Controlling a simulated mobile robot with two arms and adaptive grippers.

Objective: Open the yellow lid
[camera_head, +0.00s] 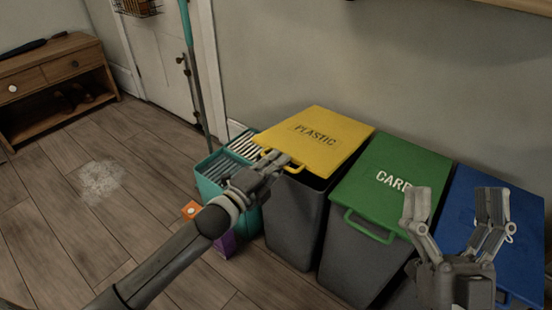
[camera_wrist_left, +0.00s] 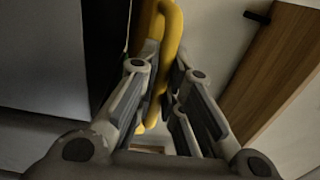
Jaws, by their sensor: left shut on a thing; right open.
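The yellow lid (camera_head: 322,137) marked PLASTIC tops the leftmost grey bin (camera_head: 293,222). Its front edge looks slightly raised, with a dark gap between it and the bin. My left gripper (camera_head: 282,160) is shut on the yellow handle at the lid's front left edge. In the left wrist view the yellow handle (camera_wrist_left: 170,35) runs between the fingers of the left gripper (camera_wrist_left: 160,75). My right gripper (camera_head: 453,192) is open and empty, in front of the green and blue lids.
A green lid (camera_head: 396,174) and a blue lid (camera_head: 520,235) cover the bins to the right. A teal basket (camera_head: 208,185) with a mop pole (camera_head: 194,75) stands close left of the yellow-lidded bin. An orange item (camera_head: 190,210) and a purple box (camera_head: 226,243) are near it.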

